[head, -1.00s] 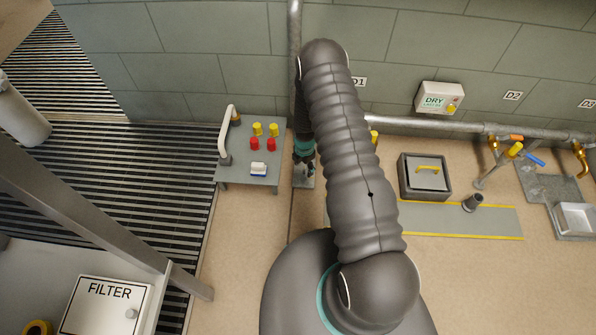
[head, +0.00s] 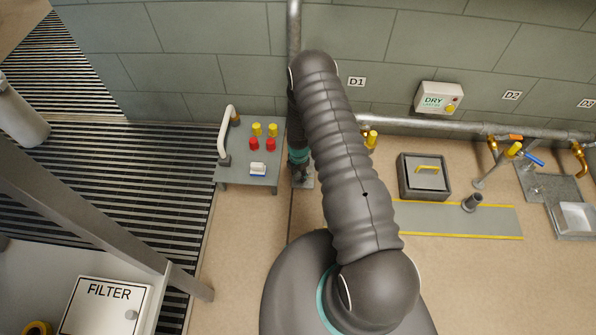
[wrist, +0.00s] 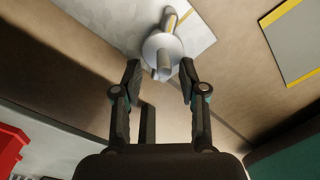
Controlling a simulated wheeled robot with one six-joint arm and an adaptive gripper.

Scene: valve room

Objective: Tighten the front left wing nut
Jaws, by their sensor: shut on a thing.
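A grey wing nut (wrist: 164,50) shows in the wrist view as a round flange with a stub towards me and a yellow-marked wing behind. It stands on a pale plate (wrist: 110,22). My gripper (wrist: 161,68) has one finger on each side of the nut and is shut on it; the exact contact at the fingertips is hard to see. In the head view my gripper (head: 299,172) is small and dark, low over the pale plate (head: 304,184), just right of the grey bench. My arm hides part of this area, and the nut cannot be made out there.
A vertical pipe (head: 295,30) runs down the wall behind my arm.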

